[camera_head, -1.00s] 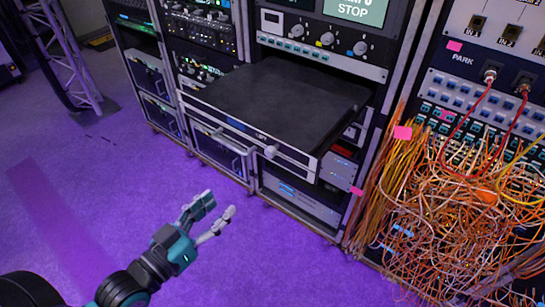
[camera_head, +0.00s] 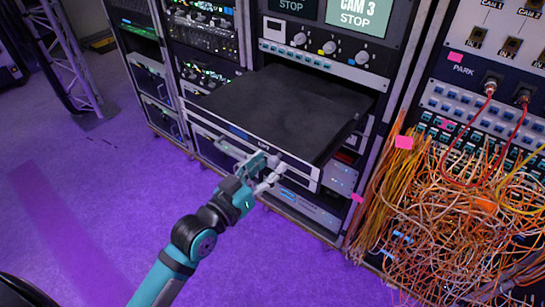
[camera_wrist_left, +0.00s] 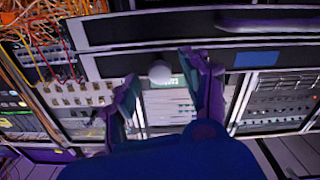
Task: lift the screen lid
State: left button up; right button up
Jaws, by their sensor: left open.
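The screen lid (camera_head: 285,105) is a flat black panel lying closed on a drawer that sticks out of the middle rack. The drawer's silver front has a pale round knob, which shows in the left wrist view (camera_wrist_left: 160,72). My left gripper (camera_head: 268,172) is at the drawer front, by the knob, and hides part of it in the head view. In the left wrist view the two fingers (camera_wrist_left: 167,88) are apart with the knob between and just beyond their tips. I cannot tell whether they touch it. My right gripper does not show.
A tangle of orange cables (camera_head: 455,225) hangs from the patch panel (camera_head: 500,100) on the right. A screen reading "CAM 3 STOP" (camera_head: 357,13) is above the drawer. A truss tower (camera_head: 70,60) stands at the left. The purple floor (camera_head: 80,200) is clear at the left.

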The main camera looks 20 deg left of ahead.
pick_arm(q)
jog(key=shift+x, duration=1.05)
grip_shut()
